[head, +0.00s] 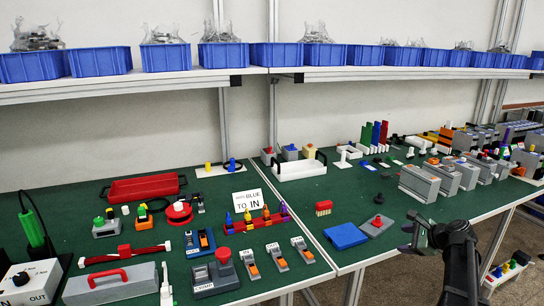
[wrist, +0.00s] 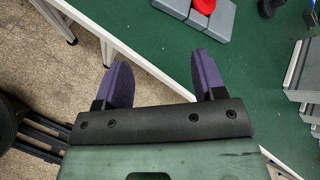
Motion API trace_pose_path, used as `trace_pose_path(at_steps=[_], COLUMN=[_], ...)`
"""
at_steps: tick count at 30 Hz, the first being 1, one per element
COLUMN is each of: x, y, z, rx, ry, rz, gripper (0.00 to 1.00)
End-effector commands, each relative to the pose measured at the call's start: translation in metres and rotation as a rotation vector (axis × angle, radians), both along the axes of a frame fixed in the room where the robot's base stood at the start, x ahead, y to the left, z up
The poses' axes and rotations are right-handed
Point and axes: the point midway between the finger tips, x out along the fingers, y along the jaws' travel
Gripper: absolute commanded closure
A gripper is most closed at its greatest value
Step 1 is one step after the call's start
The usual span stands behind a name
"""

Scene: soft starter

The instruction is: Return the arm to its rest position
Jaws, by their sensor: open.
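My gripper (head: 416,232) is at the front edge of the right green table, in the right half of the head view. In the wrist view my gripper (wrist: 160,82) shows two purple fingers set wide apart with nothing between them. The fingers point over the table's front edge, with floor below on the left. My dark arm rises from the lower right in the head view.
A grey block with a red knob (head: 376,223) lies left of my gripper, beside a blue plate (head: 345,236). The knob also shows in the wrist view (wrist: 204,6). Grey boxes (head: 419,183) stand behind my gripper. Blue bins (head: 276,54) line the shelf.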

Motion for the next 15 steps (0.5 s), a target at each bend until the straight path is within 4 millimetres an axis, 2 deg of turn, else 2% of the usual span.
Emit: trace_pose_path(at_steps=[1,2,3,5,6,9,12,15], x=[-0.033,-0.051,-0.075,-0.112,-0.137,-0.191,-0.208,-0.205], y=[0.04,0.066,0.101,0.151,0.181,0.244,0.287,0.314], z=[-0.007,-0.011,-0.015,-0.015,-0.011,0.007,0.02,0.023], rx=[-0.213,-0.354,-0.521,-0.723,-0.83,-1.007,-1.073,-1.085], ry=[0.017,0.028,0.044,0.067,0.08,0.121,0.124,0.087], rz=[0.205,0.368,0.596,0.936,1.153,1.569,1.703,1.758], gripper=[0.36,0.36,0.36,0.36,0.36,0.36,0.36,0.36])
